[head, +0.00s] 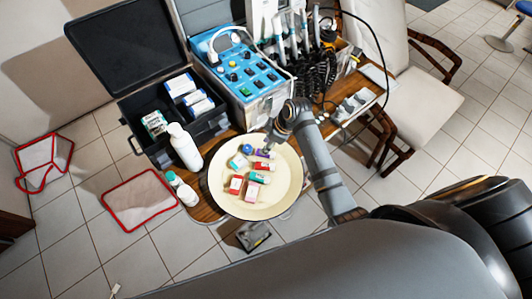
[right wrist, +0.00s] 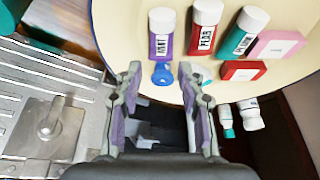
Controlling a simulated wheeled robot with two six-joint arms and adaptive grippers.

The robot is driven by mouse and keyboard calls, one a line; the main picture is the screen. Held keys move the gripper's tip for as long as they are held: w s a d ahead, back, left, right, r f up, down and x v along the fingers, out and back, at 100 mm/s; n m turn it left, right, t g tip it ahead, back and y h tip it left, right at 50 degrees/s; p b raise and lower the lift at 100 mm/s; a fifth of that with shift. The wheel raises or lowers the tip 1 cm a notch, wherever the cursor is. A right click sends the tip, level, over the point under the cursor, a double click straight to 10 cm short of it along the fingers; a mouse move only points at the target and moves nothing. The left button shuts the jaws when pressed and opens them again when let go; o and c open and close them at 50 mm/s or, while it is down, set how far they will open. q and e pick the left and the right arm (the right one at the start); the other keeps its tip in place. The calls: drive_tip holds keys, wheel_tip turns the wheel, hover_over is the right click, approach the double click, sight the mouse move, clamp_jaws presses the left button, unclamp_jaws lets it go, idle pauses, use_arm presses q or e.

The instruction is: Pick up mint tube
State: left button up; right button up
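The mint tube is a purple tube with a white end and a label that reads MINT; it lies on the round cream plate in the right wrist view (right wrist: 165,42). In the head view a small purple tube (head: 263,153) lies near the plate's upper right edge. My right gripper (right wrist: 160,82) is open and empty, with its two fingers apart. The mint tube lies just beyond the fingertips, roughly in line with the gap and not between them. In the head view the right gripper (head: 279,134) hangs over the plate's upper right rim. My left gripper is not in view.
The cream plate (head: 225,203) also holds a red tube (right wrist: 205,32), a teal tube (right wrist: 238,38), a small blue item (right wrist: 162,74) and several boxes. A white bottle (head: 184,147), an open black case (head: 150,101) and a blue control unit (head: 240,73) stand close by.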

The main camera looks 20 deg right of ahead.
drive_tip(key=shift+a+f+p, duration=0.25)
drive_tip(key=shift+f+p, duration=0.05)
drive_tip(key=shift+f, duration=0.85)
drive_tip(key=shift+x, duration=1.2)
drive_tip(key=shift+w+f, duration=0.15)
drive_tip(key=shift+f, duration=0.1)
drive_tip(key=c, duration=0.8)
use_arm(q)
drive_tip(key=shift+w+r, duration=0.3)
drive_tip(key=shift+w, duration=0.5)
use_arm(e)
drive_tip(key=shift+o, duration=0.2)
drive_tip(key=shift+r, duration=0.1)
